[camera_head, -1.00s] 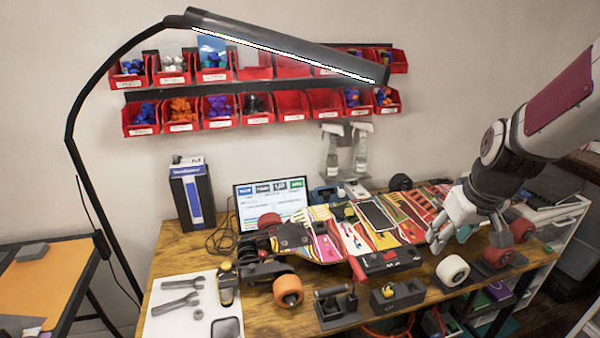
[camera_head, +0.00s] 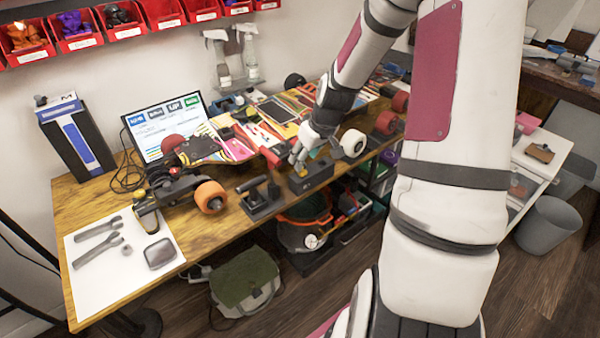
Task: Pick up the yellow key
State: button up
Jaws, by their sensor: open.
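A small yellow piece (camera_head: 302,171), which looks like the yellow key, sits at the dark grey block (camera_head: 318,176) near the workbench's front edge. It is tiny here and partly covered by the fingers, so its shape is unclear. My gripper (camera_head: 298,161) points down right over the block's left part, with its fingers open and close to the yellow piece. I cannot tell whether the fingers touch it.
A dark holder (camera_head: 260,198) and an orange wheel (camera_head: 210,197) stand left of the block. A white wheel (camera_head: 352,143) stands to its right. The skateboard (camera_head: 222,147) lies behind. Wrenches (camera_head: 100,248) lie on a white sheet at the left.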

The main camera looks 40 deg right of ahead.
aim_at(302, 171)
jog(key=shift+d+b+x, duration=0.15)
jog(key=shift+b+x, duration=0.05)
jog(key=shift+x, duration=1.2)
jog(key=shift+d+b+x, duration=0.15)
jog(key=shift+x, duration=1.3)
grip_shut()
